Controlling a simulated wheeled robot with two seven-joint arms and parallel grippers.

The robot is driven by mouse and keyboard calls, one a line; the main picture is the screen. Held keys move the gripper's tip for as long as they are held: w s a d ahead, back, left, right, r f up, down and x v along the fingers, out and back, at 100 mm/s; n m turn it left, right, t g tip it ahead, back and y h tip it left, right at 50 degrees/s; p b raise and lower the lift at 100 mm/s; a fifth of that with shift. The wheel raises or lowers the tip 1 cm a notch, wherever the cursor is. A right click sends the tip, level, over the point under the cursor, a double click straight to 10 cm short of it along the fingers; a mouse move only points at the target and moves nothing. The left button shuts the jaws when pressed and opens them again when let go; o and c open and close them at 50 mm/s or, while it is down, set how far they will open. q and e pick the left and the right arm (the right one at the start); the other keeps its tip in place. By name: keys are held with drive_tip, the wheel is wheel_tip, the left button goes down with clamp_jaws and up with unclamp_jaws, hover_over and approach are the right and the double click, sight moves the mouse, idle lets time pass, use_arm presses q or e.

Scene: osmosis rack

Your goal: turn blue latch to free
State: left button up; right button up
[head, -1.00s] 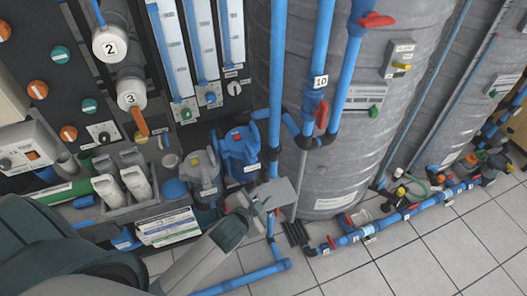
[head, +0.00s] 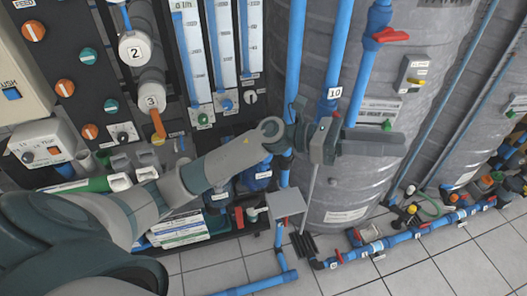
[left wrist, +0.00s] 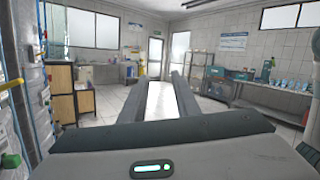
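No part can be told for certain as the blue latch. Small blue parts include a knob (head: 227,104) under the middle flow meter and a button (head: 12,93) on the beige box at left. My left arm reaches across the rack, and its gripper (head: 392,144) is in front of the grey tank, right of the pipe marked 10. It holds nothing. In the left wrist view its two fingers (left wrist: 161,84) stand apart, with bright floor between them, facing the open room. The arm partly hides the blue housings low on the rack. My right gripper is not in view.
Vertical blue pipes (head: 293,60) and a red valve handle (head: 392,36) are close to my left gripper. A grey box (head: 287,203) is below it. A blue pipe with valves (head: 400,240) runs along the tiled floor. The left wrist view shows a bench (left wrist: 265,112) across the room.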

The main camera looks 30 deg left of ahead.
use_arm(q)
drive_tip(key=a+f+m+g+y, duration=0.5)
drive_tip(key=a+f+m+y, duration=0.3)
drive_tip(key=m+y, duration=0.25)
drive_tip(key=w+a+r+m+y, duration=0.1)
drive_tip(key=a+y, duration=0.3)
drive_tip(key=a, duration=0.7)
drive_tip(key=w+a+r+m+y, duration=0.1)
drive_tip(key=a+y, duration=0.4)
drive_tip(key=a, duration=0.7)
drive_tip(key=shift+w+a+r+m, duration=0.15)
drive_tip(key=shift+w+r+m, duration=0.25)
drive_tip(key=shift+w, duration=0.3)
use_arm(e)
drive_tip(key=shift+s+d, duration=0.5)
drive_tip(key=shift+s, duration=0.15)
use_arm(q)
drive_tip(key=shift+f+y, duration=0.15)
drive_tip(key=shift+y, duration=0.1)
